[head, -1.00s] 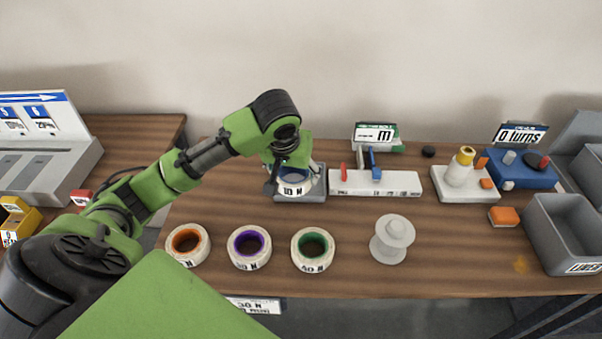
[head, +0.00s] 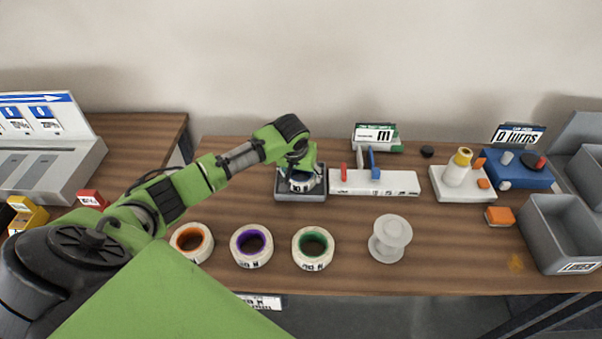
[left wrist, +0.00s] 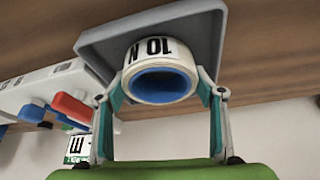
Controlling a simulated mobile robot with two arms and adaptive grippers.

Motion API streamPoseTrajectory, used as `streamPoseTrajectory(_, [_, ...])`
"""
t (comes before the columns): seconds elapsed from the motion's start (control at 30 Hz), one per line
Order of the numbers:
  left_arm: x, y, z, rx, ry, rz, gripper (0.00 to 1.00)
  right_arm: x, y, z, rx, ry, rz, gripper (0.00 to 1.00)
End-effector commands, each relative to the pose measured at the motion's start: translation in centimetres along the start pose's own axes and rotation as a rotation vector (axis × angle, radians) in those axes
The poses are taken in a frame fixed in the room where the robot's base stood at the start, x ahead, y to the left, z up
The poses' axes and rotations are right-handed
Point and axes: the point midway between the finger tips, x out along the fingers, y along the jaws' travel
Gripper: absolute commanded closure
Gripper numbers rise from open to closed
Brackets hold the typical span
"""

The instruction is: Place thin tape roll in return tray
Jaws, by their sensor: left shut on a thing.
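The thin tape roll (left wrist: 150,62) is white with a blue core and a "10 N" label. My left gripper (left wrist: 160,88) is shut on it, one finger on each side. In the head view the roll (head: 304,186) is partly hidden by my left gripper (head: 301,176). The roll is within the outline of a small grey tray (head: 302,197) at the back middle of the table. The tray's floor and rim (left wrist: 95,42) show behind the roll in the left wrist view. I cannot tell whether the roll touches the tray floor. My right gripper is out of view.
Rolls with orange (head: 191,243), purple (head: 251,246) and green (head: 313,248) cores stand in front. A white spool (head: 390,238) is to their right. A white fixture (head: 375,183) with red and blue parts adjoins the tray. A grey bin (head: 560,235) is far right.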

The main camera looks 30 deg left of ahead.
Motion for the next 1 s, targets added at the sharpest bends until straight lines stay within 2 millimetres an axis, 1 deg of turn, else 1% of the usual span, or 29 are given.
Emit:
streamPoseTrajectory(0.4, [0.6,0.0,0.2,0.0,0.001,0.001,0.67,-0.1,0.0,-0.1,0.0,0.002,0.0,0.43])
streamPoseTrajectory(0.43, [0.6,0.0,0.3,0.0,0.0,0.001,0.35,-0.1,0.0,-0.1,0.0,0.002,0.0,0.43])
streamPoseTrajectory(0.47, [0.6,0.0,0.3,0.0,0.001,0.001,0.31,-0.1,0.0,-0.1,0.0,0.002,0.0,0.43])
streamPoseTrajectory(0.8, [0.4,0.0,0.2,0.0,0.002,0.001,0.31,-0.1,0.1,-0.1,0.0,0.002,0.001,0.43])
streamPoseTrajectory(0.93, [-0.5,0.0,0.1,0.0,0.003,0.001,0.31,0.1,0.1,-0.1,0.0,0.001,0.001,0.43])
streamPoseTrajectory(1.0, [-1.5,0.0,0.1,0.001,0.004,0.001,0.31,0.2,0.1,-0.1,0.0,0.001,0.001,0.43])
